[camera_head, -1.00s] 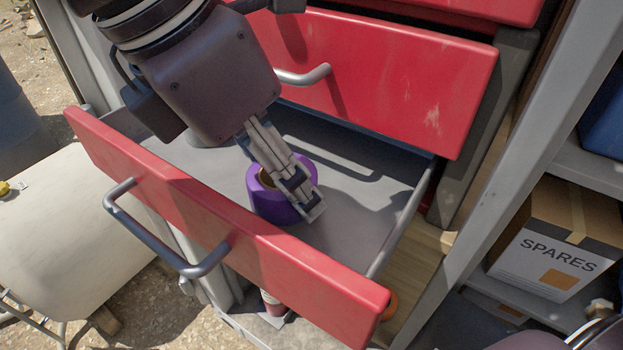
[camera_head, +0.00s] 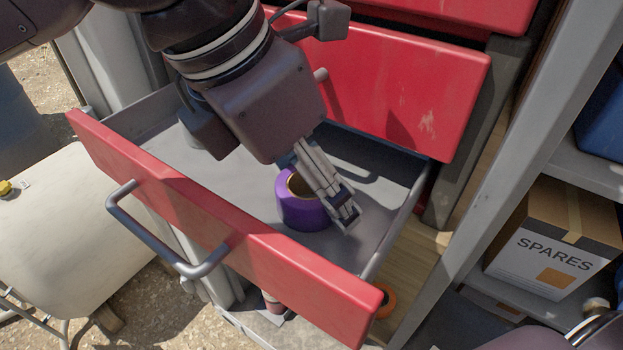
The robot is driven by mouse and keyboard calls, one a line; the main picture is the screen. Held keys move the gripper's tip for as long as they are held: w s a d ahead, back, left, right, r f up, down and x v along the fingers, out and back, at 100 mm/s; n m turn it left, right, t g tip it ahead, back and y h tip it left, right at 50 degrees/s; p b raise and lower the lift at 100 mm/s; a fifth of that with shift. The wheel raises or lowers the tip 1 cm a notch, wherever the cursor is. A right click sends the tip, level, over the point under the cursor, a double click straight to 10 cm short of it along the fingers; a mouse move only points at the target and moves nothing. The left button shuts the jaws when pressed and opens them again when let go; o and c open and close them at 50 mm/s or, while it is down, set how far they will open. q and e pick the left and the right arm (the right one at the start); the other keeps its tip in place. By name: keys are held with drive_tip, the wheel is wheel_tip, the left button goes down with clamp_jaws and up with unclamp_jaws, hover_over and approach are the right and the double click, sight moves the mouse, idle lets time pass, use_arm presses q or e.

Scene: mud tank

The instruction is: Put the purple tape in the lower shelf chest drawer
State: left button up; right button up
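The purple tape (camera_head: 303,212) is a roll with its hole facing up, inside the open lower drawer (camera_head: 200,208) of the red chest. It appears to sit on the grey drawer floor, toward the right half. My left gripper (camera_head: 345,212) points down into the drawer, with its fingers at the right side of the roll and overlapping its edge in the view. The fingers are seen edge-on, so their opening and any contact with the tape are unclear. My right gripper is not in view; only part of my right arm shows at the bottom right corner.
Another red drawer (camera_head: 400,90) is close above and behind. A bar handle (camera_head: 165,235) juts from the lower drawer's front. A SPARES box (camera_head: 555,240) stands on the right shelf. An orange roll (camera_head: 386,300) lies below the drawer. A pale cylinder (camera_head: 75,220) lies at left.

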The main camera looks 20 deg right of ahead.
use_arm(q)
drive_tip(key=shift+a+r+p, duration=0.15)
drive_tip(key=shift+r+p, duration=0.3)
drive_tip(key=p+v, duration=0.4)
drive_tip(key=v, duration=0.7)
drive_tip(key=shift+r+p, duration=0.15)
drive_tip(key=shift+p, duration=0.15)
drive_tip(key=shift+s+a, duration=0.1)
drive_tip(key=shift+c, duration=0.4)
